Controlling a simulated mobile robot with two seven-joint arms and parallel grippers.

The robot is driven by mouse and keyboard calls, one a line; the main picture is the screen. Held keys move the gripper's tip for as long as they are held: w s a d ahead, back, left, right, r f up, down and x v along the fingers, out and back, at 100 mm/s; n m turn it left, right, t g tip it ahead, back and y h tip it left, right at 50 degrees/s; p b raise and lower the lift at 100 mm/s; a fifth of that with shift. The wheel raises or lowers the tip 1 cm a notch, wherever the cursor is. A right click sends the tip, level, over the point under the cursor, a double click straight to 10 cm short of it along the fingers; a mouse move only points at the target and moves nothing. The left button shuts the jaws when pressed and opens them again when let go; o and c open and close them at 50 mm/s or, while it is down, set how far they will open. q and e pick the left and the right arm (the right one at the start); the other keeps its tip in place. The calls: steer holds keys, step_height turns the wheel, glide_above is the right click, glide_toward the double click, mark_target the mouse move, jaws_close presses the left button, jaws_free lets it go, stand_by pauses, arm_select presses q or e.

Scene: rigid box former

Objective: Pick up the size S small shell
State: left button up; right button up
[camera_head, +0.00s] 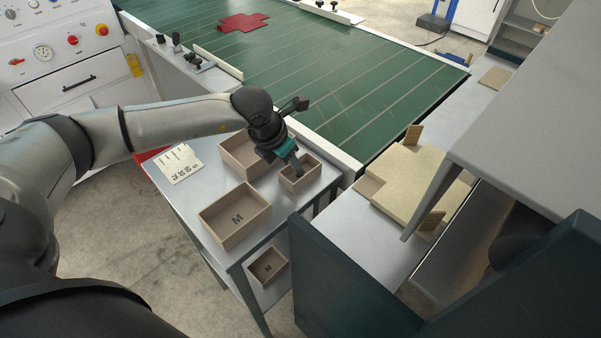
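A small open brown box shell (314,178) stands on the grey table, near its right edge. No size letter is readable on it. My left gripper (297,167) reaches down over this small shell, with its fingers at or inside the opening. The fingers are small and partly hidden, so I cannot tell whether they are open or touch a wall. A medium shell marked M (235,221) stands in front of it to the left. Another open shell (232,158) stands behind, partly covered by my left arm. My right gripper is not in view.
A smaller box marked M (267,268) sits on the lower shelf. A white printed card (176,164) lies at the table's left. Behind is a green conveyor (340,90) with a red cross-shaped blank (243,22). A dark cabinet (345,285) and beige forming block (408,180) stand right.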

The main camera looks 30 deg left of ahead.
arm_select(q)
jaws_close()
stand_by(0.6)
